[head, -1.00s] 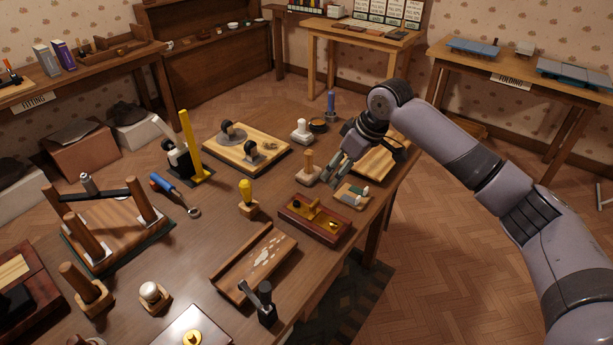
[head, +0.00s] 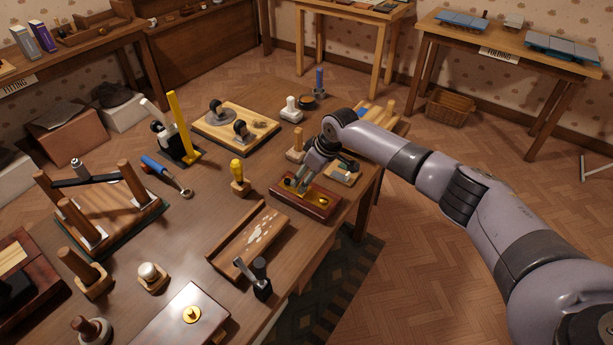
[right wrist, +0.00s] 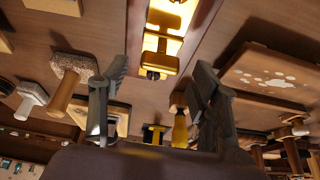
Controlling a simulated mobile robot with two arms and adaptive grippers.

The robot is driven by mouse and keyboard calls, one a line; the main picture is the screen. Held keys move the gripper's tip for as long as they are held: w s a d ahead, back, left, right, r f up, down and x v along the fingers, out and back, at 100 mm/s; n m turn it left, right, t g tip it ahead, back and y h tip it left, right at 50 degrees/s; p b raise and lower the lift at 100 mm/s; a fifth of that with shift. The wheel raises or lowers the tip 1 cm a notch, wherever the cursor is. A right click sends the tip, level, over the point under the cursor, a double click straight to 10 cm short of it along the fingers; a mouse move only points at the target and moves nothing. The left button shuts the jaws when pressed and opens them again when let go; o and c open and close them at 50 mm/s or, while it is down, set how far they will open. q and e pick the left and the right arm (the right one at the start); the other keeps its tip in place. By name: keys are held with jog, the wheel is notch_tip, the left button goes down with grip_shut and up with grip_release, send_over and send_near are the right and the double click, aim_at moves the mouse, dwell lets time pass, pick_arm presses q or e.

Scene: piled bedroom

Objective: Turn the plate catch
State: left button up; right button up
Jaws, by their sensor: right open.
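A dark red wooden block (head: 318,211) with a brass plate lies near the right edge of the table. A brass catch (right wrist: 158,62) stands on its bright plate (right wrist: 150,42) in the right wrist view, with a crosspiece at its near end. My right gripper (head: 303,184) is over this block, pointing down, and partly hides the plate and catch in the head view. In the right wrist view my gripper (right wrist: 155,110) has its fingers spread with nothing held between them. The catch appears beyond the fingertips, roughly in line with the gap. Contact cannot be told. My left gripper is not in view.
A yellow-handled tool (head: 237,175) stands left of the block, and a wooden tray (head: 222,250) lies in front. A wooden-handled stamp (head: 296,146) and a small board (head: 343,176) are close behind. A lidded box with a brass knob (head: 191,314) sits at the front.

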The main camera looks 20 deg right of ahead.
jog(key=shift+w+a+f, duration=0.15)
jog(key=shift+w+f, duration=0.1)
jog(key=shift+f, duration=0.35)
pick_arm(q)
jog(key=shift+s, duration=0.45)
pick_arm(e)
jog(key=shift+f, duration=0.1)
jog(key=shift+c, duration=0.2)
jog(key=c, duration=1.1)
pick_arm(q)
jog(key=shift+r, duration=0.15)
